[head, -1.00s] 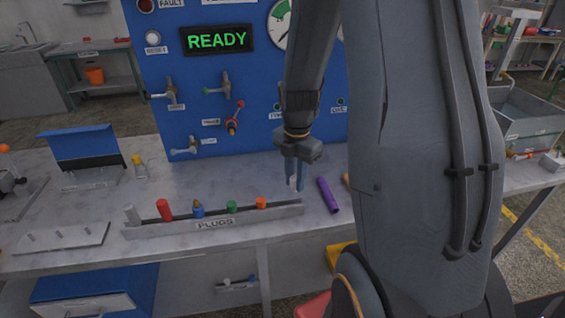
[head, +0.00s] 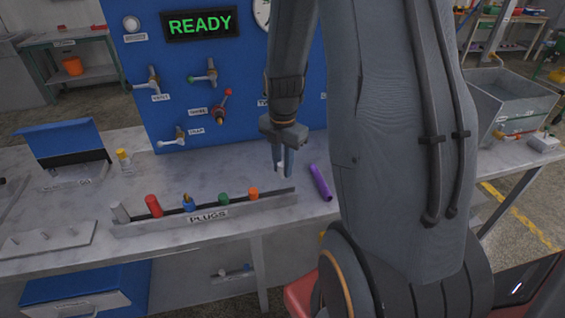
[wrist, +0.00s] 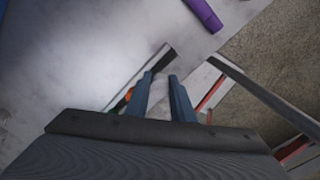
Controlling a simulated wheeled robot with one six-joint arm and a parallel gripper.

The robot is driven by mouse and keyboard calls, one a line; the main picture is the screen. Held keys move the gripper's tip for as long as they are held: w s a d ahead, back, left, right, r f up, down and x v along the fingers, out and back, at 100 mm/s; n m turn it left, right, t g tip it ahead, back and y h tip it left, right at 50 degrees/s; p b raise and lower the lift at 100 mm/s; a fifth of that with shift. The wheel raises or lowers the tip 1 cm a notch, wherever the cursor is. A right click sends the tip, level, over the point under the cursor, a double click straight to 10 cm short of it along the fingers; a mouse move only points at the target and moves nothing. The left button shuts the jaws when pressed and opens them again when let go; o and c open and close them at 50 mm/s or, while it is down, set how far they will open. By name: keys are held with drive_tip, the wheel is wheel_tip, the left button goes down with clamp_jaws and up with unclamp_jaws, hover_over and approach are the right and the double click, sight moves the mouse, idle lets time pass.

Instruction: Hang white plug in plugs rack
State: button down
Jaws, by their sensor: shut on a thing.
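My gripper (head: 282,165) points down over the right end of the plugs rack. It is shut on a white plug (wrist: 159,98), which shows between the blue fingers in the wrist view. In the head view the white plug (head: 280,170) is mostly hidden by the fingers. The plugs rack (head: 180,233) is a long grey channel labelled PLUGS along the bench's front edge.
A purple tube (head: 320,182) lies on the bench right of the rack. A blue panel (head: 225,100) with valves stands behind. A grey pegged plate (head: 45,240) and an open blue box (head: 55,143) are at left. Bench behind the rack is clear.

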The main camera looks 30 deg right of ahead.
drive_tip(key=shift+f+b, duration=1.05)
drive_tip(key=shift+f, duration=1.3)
drive_tip(key=shift+p, duration=0.75)
drive_tip(key=shift+f+b, duration=0.65)
drive_tip(key=shift+f, duration=0.8)
drive_tip(key=c, duration=1.5)
unclamp_jaws()
drive_tip(key=shift+o, duration=0.2)
drive_tip(key=shift+r+b, duration=0.9)
drive_tip(key=shift+r, duration=3)
